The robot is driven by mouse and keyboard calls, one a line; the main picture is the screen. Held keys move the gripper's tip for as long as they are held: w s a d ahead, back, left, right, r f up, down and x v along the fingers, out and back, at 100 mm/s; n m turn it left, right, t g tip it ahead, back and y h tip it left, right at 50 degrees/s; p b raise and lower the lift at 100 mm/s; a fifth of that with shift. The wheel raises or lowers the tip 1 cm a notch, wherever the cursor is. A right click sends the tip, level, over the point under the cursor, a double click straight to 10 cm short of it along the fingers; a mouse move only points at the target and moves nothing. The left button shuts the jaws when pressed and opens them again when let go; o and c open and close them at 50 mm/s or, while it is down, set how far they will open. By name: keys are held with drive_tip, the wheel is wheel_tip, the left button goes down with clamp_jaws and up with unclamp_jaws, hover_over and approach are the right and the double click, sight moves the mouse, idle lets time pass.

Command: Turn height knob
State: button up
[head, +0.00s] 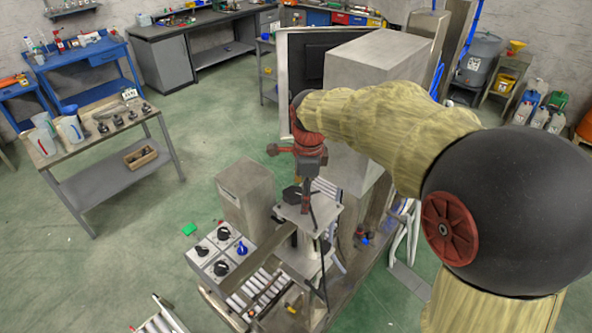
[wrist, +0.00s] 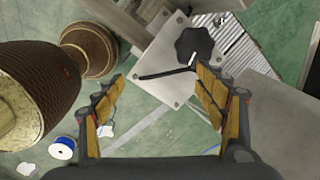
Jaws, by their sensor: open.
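A black lobed knob (head: 293,194) sits on top of a square metal plate (head: 318,211) in the head view. I take it for the height knob; no label is readable. In the wrist view the black knob (wrist: 193,43) lies beyond the right fingertip, on the bolted plate (wrist: 150,88). A thin black rod or cable runs from beside it across the plate. My gripper (head: 308,184) hangs over the plate beside the knob in the head view. Its two padded fingers (wrist: 160,77) are spread apart with nothing between them. Neither finger visibly grips the knob.
A control box (head: 222,252) with several black knobs and one blue knob stands left of the plate. A tall grey cabinet (head: 365,90) stands close behind my arm. A grey block (head: 246,195) stands left. Rollers (head: 258,293) lie in front.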

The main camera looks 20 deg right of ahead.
sight(296, 193)
drive_tip(key=w+m+p, duration=0.4)
drive_tip(key=w+r+m+g+p, duration=0.1)
drive_tip(key=w+m+p, duration=0.1)
drive_tip(key=shift+w+a+p, duration=0.1)
drive_tip(key=shift+w+p, duration=0.15)
drive_tip(key=shift+p, duration=0.15)
drive_tip(key=shift+w+f+m+p, duration=0.4)
drive_tip(key=shift+m, duration=0.4)
drive_tip(key=shift+f+p, duration=0.55)
drive_tip(key=shift+f, duration=3.35)
drive_tip(key=c, duration=0.3)
drive_tip(key=c, duration=0.7)
drive_tip(key=shift+c, duration=0.7)
drive_tip(key=shift+n, duration=0.3)
